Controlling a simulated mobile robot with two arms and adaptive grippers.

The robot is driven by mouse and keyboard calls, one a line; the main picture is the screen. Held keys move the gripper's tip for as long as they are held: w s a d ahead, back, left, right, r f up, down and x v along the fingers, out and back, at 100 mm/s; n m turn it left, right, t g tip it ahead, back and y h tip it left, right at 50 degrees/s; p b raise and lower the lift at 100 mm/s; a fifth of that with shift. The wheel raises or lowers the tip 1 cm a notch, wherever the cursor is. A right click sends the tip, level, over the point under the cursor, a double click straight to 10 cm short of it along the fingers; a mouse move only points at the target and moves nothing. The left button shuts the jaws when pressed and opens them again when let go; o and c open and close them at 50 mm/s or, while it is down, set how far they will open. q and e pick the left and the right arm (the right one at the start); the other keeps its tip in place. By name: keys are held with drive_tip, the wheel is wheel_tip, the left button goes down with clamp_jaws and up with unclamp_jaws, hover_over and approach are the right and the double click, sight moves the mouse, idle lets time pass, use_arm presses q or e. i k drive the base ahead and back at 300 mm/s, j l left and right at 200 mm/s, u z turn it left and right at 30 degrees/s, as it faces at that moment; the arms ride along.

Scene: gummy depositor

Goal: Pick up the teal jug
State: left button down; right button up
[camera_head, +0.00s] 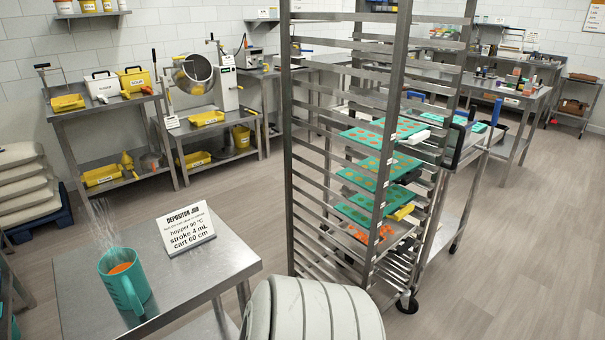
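The teal jug (125,288) stands upright on a steel table at the lower left. Its handle faces toward the front, and something orange shows inside its mouth. Thin pale wires, like a whisk, fan up at the jug's far side; I cannot tell whether they stand in it or behind it. Neither of my grippers can be made out in this view, and nothing is seen touching the jug.
A white sign (187,229) stands behind the jug on the steel table (200,262). A tall rack (296,140) with teal trays stands to the right. Stacked sacks (28,190) lie at the far left. Open floor (235,195) lies behind the table.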

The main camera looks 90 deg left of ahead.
sight(129, 289)
drive_tip(key=u, duration=4)
drive_tip(key=l, duration=0.55)
drive_tip(key=i+u, duration=0.05)
